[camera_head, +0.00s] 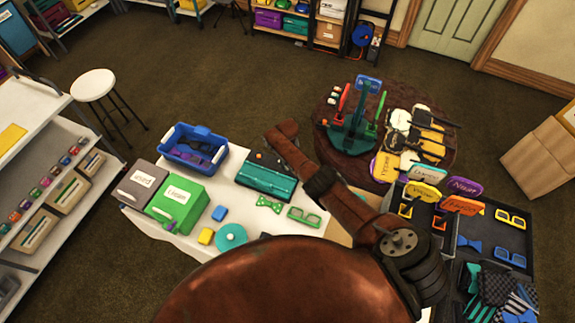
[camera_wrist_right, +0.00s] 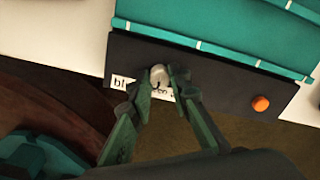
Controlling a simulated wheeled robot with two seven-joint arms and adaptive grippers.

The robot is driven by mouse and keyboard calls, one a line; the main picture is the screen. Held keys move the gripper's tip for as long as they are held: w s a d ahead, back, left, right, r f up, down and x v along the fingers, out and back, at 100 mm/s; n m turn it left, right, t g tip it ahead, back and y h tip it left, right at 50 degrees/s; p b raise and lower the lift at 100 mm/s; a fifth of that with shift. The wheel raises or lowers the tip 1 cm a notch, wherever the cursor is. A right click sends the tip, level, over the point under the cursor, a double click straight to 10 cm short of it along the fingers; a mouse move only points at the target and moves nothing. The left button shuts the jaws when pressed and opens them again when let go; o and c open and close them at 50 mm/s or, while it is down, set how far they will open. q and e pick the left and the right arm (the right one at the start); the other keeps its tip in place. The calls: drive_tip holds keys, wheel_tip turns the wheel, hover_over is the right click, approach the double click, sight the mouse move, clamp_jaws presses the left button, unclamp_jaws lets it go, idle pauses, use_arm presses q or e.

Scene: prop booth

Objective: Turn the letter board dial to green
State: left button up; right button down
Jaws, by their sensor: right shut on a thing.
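The letter board (camera_head: 264,180) is a teal ribbed board with a dark panel along its far edge, lying on the white table. In the right wrist view, the teal board (camera_wrist_right: 215,35) and dark panel (camera_wrist_right: 220,80) show close up. A small grey dial (camera_wrist_right: 157,71) sits on the panel beside a white label, partly covered, with "bl" readable. My right gripper (camera_wrist_right: 166,77) is shut on the dial, its green fingers on either side. An orange button (camera_wrist_right: 260,103) is to its right. In the head view, my arm hides the dial and gripper. My left gripper is out of view.
On the white table (camera_head: 155,232) are a blue crate (camera_head: 183,156), grey box (camera_head: 144,184), green box (camera_head: 180,198), teal disc (camera_head: 231,236) and green glasses (camera_head: 304,216). A round dark table (camera_head: 325,107) with props stands behind right; a dark stand holds signs (camera_head: 466,187).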

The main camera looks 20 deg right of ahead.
drive_tip(key=shift+s+f, duration=0.1)
drive_tip(key=shift+s, duration=0.05)
drive_tip(key=c, duration=1.8)
unclamp_jaws()
drive_tip(key=shift+r, duration=0.25)
wheel_tip(320, 180, up, 12)
drive_tip(key=shift+f, duration=0.15)
drive_tip(key=shift+f, duration=0.1)
